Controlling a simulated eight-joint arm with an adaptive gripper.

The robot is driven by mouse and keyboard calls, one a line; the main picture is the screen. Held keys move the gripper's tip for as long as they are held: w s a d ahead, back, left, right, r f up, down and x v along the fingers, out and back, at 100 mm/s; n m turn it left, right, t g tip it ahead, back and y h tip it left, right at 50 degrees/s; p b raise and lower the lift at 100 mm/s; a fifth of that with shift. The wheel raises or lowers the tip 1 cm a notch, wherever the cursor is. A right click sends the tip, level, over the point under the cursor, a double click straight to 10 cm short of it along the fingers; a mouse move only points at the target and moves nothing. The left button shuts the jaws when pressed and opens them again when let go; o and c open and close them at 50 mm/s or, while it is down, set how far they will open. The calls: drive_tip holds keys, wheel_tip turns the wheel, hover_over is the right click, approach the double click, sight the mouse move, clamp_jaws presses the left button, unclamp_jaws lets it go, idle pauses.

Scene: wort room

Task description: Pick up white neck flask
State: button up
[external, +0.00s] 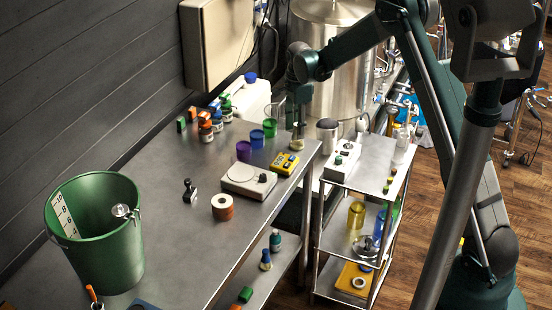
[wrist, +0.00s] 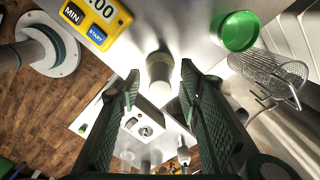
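A small vessel (wrist: 160,70) with a pale, whitish top stands near the table edge in the wrist view, and I take it to be the white neck flask. It also shows in the external view as a small pale shape (external: 297,145) just under my gripper, mostly hidden. My gripper (external: 298,128) points down above it at the table's right end. In the wrist view the two dark green fingers (wrist: 160,84) are wide apart, with the vessel seen in the gap between them. I cannot see either finger touching it.
A yellow timer (external: 284,163) and white scale (external: 245,180) lie close by. A green cup (wrist: 237,31) and wire basket (wrist: 270,76) stand at the right in the wrist view. A steel cart (external: 388,160) carries a white device (external: 342,160). A green bucket (external: 98,245) stands front left.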

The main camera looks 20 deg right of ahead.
drive_tip(key=shift+c, duration=0.5)
clamp_jaws()
drive_tip(key=shift+r+b, duration=0.35)
drive_tip(key=shift+r, duration=4.65)
